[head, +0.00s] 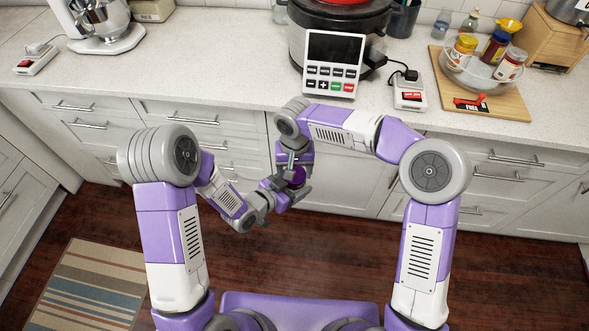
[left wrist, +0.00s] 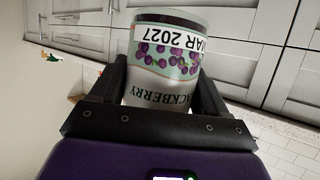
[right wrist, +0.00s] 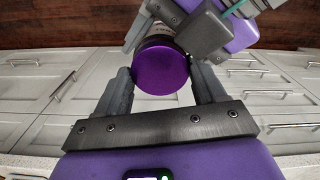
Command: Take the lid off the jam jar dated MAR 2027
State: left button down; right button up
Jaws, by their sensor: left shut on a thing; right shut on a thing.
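The jam jar (left wrist: 165,68) shows upside down in the left wrist view. Its pale label has purple berries and reads MAR 2027, with BLACKBERRY partly cut off. My left gripper (left wrist: 158,90) is shut on the jar's body, one finger on each side. The purple lid (right wrist: 162,68) shows round in the right wrist view, facing that camera. My right gripper (right wrist: 163,82) is shut on the lid, its fingertips at opposite edges. In the head view both grippers meet in front of the drawers, around the jar; the lid (head: 297,176) shows small there. Whether lid and jar are apart cannot be told.
On the counter stand a cooker with a button panel (head: 331,65), a stand mixer (head: 100,22) and a wooden board (head: 500,101). The board bears a glass bowl (head: 470,78) of jars and a red-handled thing marked FREE (head: 470,102). Drawers lie close behind my grippers.

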jog(key=o, duration=1.1)
jog(key=shift+c, duration=0.2)
jog(key=shift+o, duration=0.5)
jog(key=shift+a, duration=0.1)
jog(key=shift+a+r, duration=0.1)
